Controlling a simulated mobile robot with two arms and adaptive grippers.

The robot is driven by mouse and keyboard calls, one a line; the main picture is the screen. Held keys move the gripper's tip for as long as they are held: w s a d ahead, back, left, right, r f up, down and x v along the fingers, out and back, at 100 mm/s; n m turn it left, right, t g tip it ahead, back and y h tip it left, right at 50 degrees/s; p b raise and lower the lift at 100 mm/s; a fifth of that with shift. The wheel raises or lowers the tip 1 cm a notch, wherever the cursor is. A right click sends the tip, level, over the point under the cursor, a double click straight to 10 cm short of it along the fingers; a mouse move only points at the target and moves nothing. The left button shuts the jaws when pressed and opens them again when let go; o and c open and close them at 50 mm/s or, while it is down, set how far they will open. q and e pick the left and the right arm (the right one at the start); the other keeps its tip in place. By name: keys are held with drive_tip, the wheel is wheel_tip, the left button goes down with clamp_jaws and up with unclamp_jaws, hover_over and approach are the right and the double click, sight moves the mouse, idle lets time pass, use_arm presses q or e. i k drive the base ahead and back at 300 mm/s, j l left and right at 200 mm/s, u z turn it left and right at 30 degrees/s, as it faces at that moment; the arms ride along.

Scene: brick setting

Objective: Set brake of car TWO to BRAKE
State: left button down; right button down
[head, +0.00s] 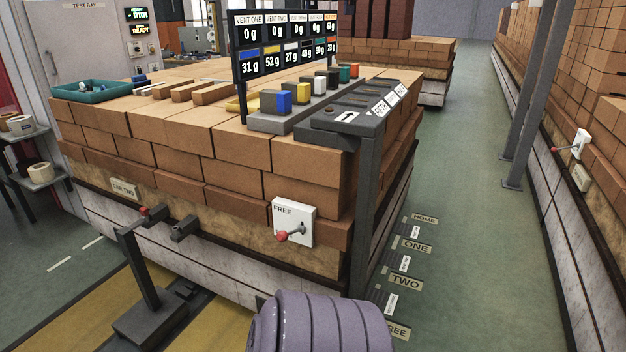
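Car TWO is a brick-stacked car with a pale stone base (210,270), and its small "CAR TWO" plate (124,188) is at the left of its front side. A white brake box (306,225) marked "FREE" is on the same side near the right corner. Its lever (290,234) has a red knob that points to the lower left. The word "BRAKE" is not readable on the box. Neither gripper's fingers show in the head view.
A grey post (362,215) stands at the car's right corner. A dark stand (146,270) and another red knob (145,211) are at its front. A green walkway (460,200) with floor labels is free on the right. Another lever box (578,146) is on the right-hand brick stack.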

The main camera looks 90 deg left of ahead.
sight(282, 236)
drive_tip(key=u, duration=2.65)
